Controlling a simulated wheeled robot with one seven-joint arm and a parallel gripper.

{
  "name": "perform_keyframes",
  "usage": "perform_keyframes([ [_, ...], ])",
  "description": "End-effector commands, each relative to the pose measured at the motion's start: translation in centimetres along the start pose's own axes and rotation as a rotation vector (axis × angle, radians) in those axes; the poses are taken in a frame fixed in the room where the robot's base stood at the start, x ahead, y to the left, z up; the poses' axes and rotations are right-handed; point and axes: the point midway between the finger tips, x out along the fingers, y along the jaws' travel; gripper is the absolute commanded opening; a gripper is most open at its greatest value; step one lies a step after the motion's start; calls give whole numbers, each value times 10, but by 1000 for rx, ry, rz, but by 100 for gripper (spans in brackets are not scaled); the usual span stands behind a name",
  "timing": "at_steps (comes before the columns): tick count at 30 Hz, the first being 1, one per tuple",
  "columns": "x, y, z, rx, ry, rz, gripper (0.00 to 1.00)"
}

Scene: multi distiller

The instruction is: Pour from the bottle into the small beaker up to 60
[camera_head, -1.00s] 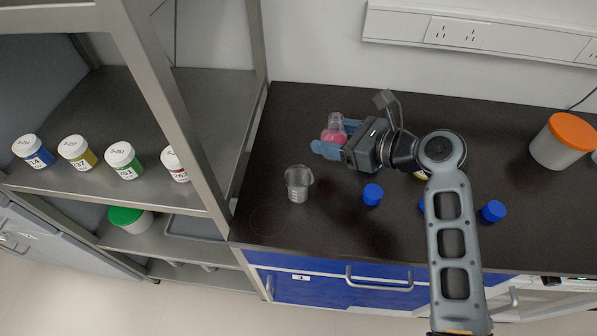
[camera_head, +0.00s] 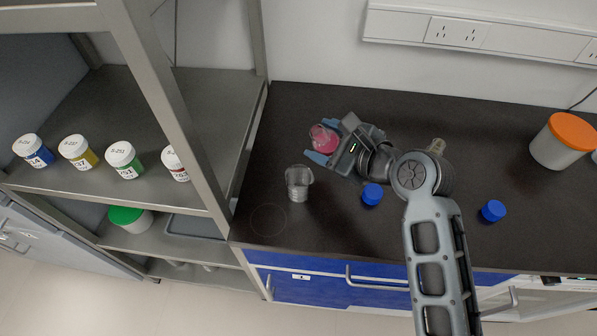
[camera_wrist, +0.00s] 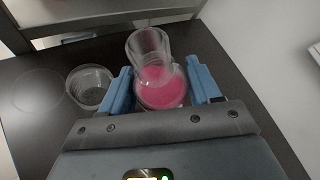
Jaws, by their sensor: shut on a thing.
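My gripper (camera_head: 327,145) is shut on a clear bottle (camera_head: 323,137) holding pink liquid. The bottle is tilted, its neck leaning toward the left in the head view. In the wrist view the bottle (camera_wrist: 160,88) sits between the blue fingers, with its clear neck pointing up and away. The small beaker (camera_head: 298,183) stands upright on the dark counter, just below and left of the bottle in the head view. It also shows left of the fingers in the wrist view (camera_wrist: 90,86). The beaker looks clear, with no pink visible in it. I see no stream between bottle and beaker.
Two blue caps (camera_head: 372,194) (camera_head: 493,210) lie on the counter (camera_head: 330,235). A white tub with an orange lid (camera_head: 564,141) stands at the right. A metal shelf frame (camera_head: 180,120) with several labelled jars borders the left. The counter's front left is clear.

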Motion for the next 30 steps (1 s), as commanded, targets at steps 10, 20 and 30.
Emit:
perform_keyframes([
  [10, -5, 2, 13, -155, 33, -64, 25],
  [20, -5, 2, 12, -235, 50, -98, 25],
  [30, -4, 2, 11, -253, 53, -106, 25],
])
